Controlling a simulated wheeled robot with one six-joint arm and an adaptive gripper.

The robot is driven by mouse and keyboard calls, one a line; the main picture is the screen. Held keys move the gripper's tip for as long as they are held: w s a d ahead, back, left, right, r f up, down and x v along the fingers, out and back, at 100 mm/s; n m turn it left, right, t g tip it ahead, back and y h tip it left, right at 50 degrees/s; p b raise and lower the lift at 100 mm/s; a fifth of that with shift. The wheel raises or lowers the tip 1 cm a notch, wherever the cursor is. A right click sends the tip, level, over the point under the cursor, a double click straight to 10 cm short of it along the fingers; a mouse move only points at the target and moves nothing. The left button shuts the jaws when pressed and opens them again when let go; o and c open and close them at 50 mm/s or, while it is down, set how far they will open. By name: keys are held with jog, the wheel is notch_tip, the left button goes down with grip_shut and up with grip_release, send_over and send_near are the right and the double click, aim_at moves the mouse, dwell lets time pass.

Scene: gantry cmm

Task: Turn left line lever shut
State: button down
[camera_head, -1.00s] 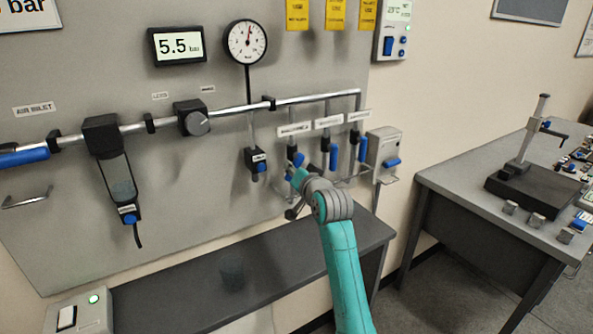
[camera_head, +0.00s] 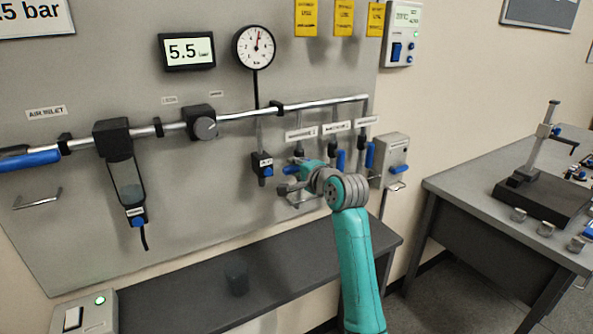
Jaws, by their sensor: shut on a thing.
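Three drop lines come down from the silver pipe at the right of the wall panel. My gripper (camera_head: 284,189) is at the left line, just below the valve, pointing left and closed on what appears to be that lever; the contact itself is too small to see. The middle line lever (camera_head: 341,160) and the right line lever (camera_head: 370,155) are blue and hang vertical, to the right of my wrist.
A small black valve with a blue part (camera_head: 263,166) hangs just left of my gripper. A grey wall box (camera_head: 392,150) is to the right. A dark bench (camera_head: 190,300) runs below, and a grey table (camera_head: 450,195) stands at right. The pressure display (camera_head: 187,51) reads 5.5.

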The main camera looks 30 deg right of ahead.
jog(key=shift+r+m, duration=0.15)
jog(key=shift+m, duration=0.25)
dwell(0.3)
jog(key=c, duration=0.9)
grip_release()
jog(key=shift+c, duration=0.2)
jog(key=s+r, duration=0.2)
jog(key=s, duration=0.9)
jog(key=shift+s+r, duration=0.25)
jog(key=shift+s, duration=0.15)
